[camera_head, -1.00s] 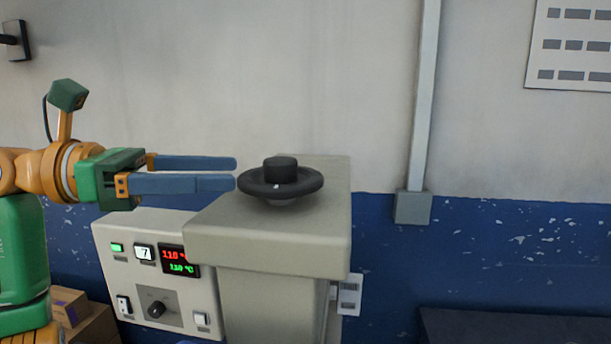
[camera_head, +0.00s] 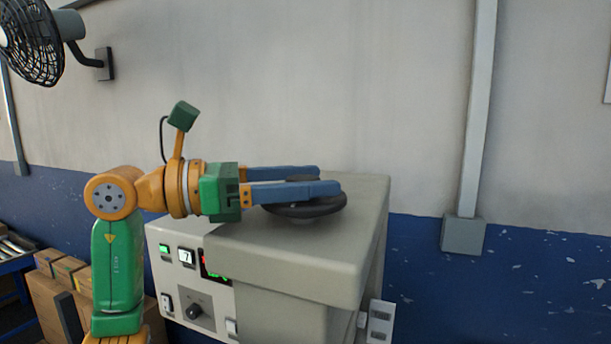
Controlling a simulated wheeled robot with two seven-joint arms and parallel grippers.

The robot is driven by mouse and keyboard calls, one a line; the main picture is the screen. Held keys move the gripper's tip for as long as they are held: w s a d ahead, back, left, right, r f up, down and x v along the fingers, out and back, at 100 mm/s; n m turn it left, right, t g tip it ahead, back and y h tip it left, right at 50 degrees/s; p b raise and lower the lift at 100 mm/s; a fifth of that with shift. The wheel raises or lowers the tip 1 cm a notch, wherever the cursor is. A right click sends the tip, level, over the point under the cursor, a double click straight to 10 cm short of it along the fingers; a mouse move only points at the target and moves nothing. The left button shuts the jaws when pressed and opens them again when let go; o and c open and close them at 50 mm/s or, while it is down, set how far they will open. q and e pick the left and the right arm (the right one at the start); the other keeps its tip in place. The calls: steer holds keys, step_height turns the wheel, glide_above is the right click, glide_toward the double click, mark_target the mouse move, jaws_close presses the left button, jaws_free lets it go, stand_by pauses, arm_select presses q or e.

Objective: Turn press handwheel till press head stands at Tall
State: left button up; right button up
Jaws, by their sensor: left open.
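The black press handwheel (camera_head: 308,210) lies flat on top of the pale grey press housing (camera_head: 345,245). My left gripper (camera_head: 328,180) reaches in from the left, level, with its two blue fingers apart. The fingers lie over the wheel, one on the far side and one on the near side of its centre hub, which they mostly hide. I cannot tell whether they touch the hub. The press head and any height scale with a Tall mark do not show. My right gripper is not in view.
A control panel (camera_head: 180,262) with a knob (camera_head: 193,312) and a partly hidden display is on the housing's left. Cardboard boxes (camera_head: 60,290) stand at lower left. A fan (camera_head: 32,40) hangs at upper left. A conduit (camera_head: 475,110) runs down the wall. Air above the housing is clear.

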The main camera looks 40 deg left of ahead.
arm_select(q)
steer(key=shift+s+a, duration=0.15)
steer(key=c, duration=0.5)
jaws_close()
steer(key=shift+r+m+g+h+p, duration=0.2)
steer(key=shift+m+g+h+p, duration=0.5)
steer(key=shift+g+h+p, duration=0.2)
steer(key=shift+m, duration=0.3)
steer(key=shift+f, duration=0.2)
steer(key=o, duration=0.5)
jaws_free()
